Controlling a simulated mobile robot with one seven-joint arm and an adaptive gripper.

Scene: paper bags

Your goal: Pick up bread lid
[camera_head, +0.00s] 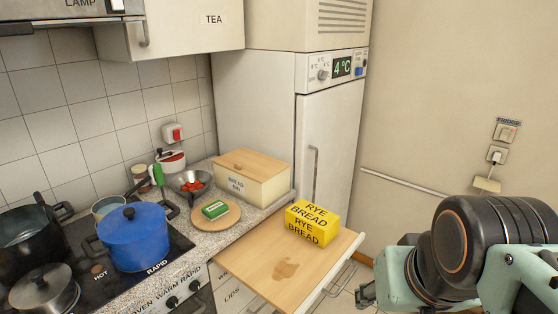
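The bread lid (255,164) is a flat light-wood board with a small dark mark or handle on top. It lies closed on the cream bread bin (262,189), which is labelled "BREAD BIN" and stands on the counter's far end beside the fridge. My gripper (366,293) shows only in part at the lower right, at the end of my pale green and black arm. It is well to the right of and nearer than the bin, apart from it. Whether its fingers are open or shut is unclear.
A yellow rye bread pack (312,220) sits on a pulled-out wooden board (290,262) in front of the bin. A round board (217,222) with a green pack is left of it. A blue pot (134,240) stands on the stove. The fridge (330,150) stands behind.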

